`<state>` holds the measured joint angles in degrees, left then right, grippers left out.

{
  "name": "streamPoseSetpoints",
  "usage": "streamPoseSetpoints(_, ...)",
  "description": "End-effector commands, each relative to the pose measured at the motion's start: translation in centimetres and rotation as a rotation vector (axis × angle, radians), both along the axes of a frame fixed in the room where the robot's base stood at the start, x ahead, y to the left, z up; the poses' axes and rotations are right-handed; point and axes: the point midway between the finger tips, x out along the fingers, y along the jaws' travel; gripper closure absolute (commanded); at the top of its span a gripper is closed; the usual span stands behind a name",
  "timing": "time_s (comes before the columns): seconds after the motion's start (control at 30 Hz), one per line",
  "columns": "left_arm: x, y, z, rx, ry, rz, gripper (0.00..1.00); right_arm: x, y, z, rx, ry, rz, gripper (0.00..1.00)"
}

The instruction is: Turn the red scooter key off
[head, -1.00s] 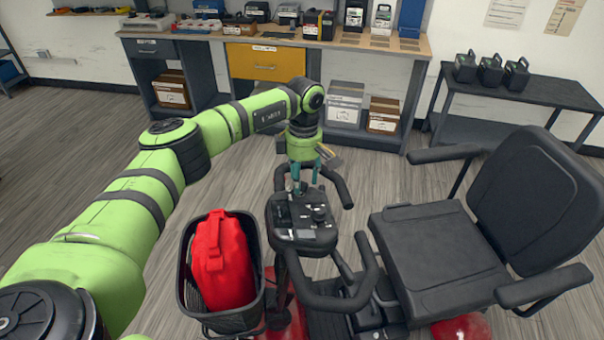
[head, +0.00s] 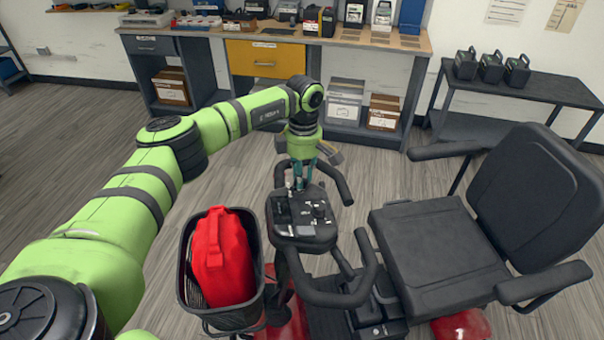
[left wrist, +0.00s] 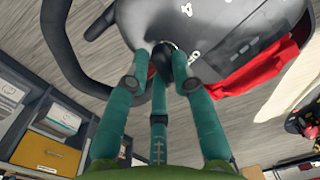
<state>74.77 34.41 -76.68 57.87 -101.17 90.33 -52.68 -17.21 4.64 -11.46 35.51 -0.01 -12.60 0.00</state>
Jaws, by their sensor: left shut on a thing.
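The red scooter's dark control console (head: 300,225) sits at the middle of the head view, between black looped handlebars (head: 345,285). Red bodywork (head: 460,326) shows low beside the seat. My left gripper (head: 297,182) reaches down onto the far left part of the console. In the left wrist view its teal fingers (left wrist: 158,78) close around a small black key head (left wrist: 163,55) at the console's edge. The gripper is shut on this key. The fingers hide part of it, and its turn angle cannot be told. My right gripper is not in view.
A black basket (head: 256,300) with a red bag (head: 222,258) is left of the console. The black seat (head: 435,250) is on the right. A workbench (head: 345,40) and a dark side table (head: 550,90) stand behind. Floor between scooter and bench is open.

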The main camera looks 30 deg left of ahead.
Motion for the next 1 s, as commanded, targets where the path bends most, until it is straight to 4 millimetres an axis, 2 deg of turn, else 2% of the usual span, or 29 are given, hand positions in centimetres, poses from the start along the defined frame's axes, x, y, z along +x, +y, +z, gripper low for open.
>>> streamPoseSetpoints(0.7, -0.2, 0.2, 0.1, 0.06, -0.08, 0.625, 1.0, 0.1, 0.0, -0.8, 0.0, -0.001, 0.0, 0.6)
streamPoseSetpoints(1.0, -0.3, 0.1, 0.1, 0.079, -0.106, 0.828, 1.0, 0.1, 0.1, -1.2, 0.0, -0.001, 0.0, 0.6)
